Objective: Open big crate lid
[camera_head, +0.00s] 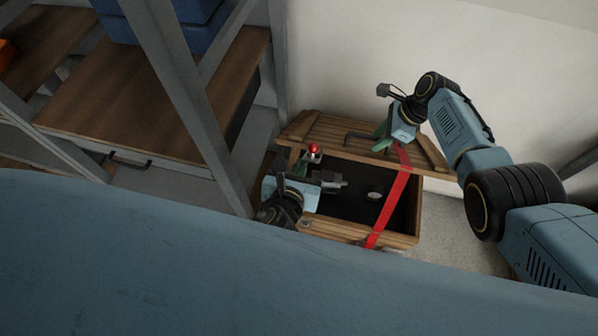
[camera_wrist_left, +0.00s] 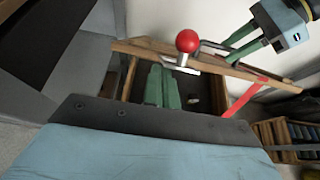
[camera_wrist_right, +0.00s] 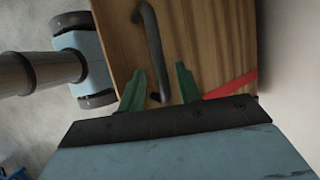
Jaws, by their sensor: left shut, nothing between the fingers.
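The wooden crate (camera_head: 345,232) stands by the wall with its dark interior showing at the front. Its plank lid (camera_head: 328,125) is over the back part and looks raised or shifted; I cannot tell which. A dark bar handle (camera_wrist_right: 150,40) is on the lid. My right gripper (camera_wrist_right: 160,85) is open at the lid, its fingers either side of the handle's near end; contact is unclear. My left gripper (camera_wrist_left: 162,75) is shut and empty at the crate's left side, beside a red ball knob (camera_wrist_left: 187,41) on a metal piece. The knob also shows in the head view (camera_head: 313,148).
A red strap (camera_head: 388,208) runs across the crate's right part. Grey items (camera_head: 328,181) show in or over the opening. A wooden shelf unit (camera_head: 150,85) with grey posts stands left, carrying blue bins (camera_head: 190,12). A pale wall (camera_head: 350,50) is close behind the crate.

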